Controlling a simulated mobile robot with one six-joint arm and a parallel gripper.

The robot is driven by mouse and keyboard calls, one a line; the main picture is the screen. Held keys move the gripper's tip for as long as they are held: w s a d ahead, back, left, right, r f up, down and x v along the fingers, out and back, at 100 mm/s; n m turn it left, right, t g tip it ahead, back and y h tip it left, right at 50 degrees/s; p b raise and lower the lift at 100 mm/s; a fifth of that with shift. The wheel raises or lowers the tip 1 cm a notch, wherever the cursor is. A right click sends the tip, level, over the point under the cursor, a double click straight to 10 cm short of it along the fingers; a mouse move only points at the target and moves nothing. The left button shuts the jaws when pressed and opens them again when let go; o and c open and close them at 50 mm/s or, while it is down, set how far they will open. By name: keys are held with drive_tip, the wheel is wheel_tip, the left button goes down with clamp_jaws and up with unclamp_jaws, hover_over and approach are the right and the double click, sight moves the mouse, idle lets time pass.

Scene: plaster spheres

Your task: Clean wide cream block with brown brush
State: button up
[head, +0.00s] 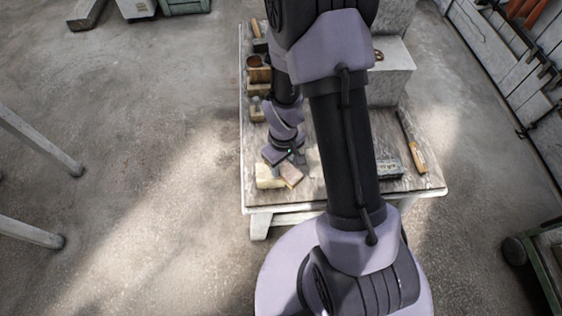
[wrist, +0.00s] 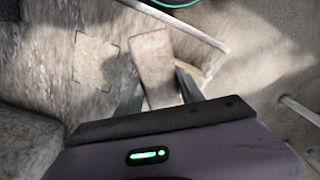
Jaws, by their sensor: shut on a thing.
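The wide cream block (head: 265,178) lies near the front left corner of the table in the head view. The brown brush (head: 291,175) is at its right side, tilted and overlapping its edge; I cannot tell whether they touch. My gripper (head: 287,160) is shut on the brush from above. In the wrist view the brush's flat brown back (wrist: 154,68) shows between my two dark fingers (wrist: 158,94). A pale yellowish edge of the cream block (wrist: 208,62) shows behind the right finger, and the rest is hidden. The brush's underside is hidden.
The wooden table (head: 310,192) has an open front edge just before the block. Small pots and blocks (head: 258,75) line its left side. Pale plaster blocks (head: 388,80) stand behind my arm.

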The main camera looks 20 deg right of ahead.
drive_tip(key=shift+w, duration=0.1)
drive_tip(key=shift+w+a+r, duration=0.1)
drive_tip(key=shift+w+a, duration=0.1)
drive_tip(key=shift+w, duration=0.3)
drive_tip(key=shift+w+a, duration=0.15)
drive_tip(key=shift+w, duration=0.3)
drive_tip(key=shift+w+a, duration=0.2)
drive_tip(key=shift+w, duration=0.35)
drive_tip(key=shift+w+a, duration=0.15)
drive_tip(key=shift+w, duration=0.4)
drive_tip(key=shift+s, duration=0.15)
drive_tip(key=shift+s+d, duration=0.25)
drive_tip(key=shift+s, duration=0.4)
drive_tip(key=shift+s+d, duration=0.2)
drive_tip(key=shift+s, duration=0.5)
drive_tip(key=shift+s+d, duration=0.25)
drive_tip(key=shift+s, duration=0.4)
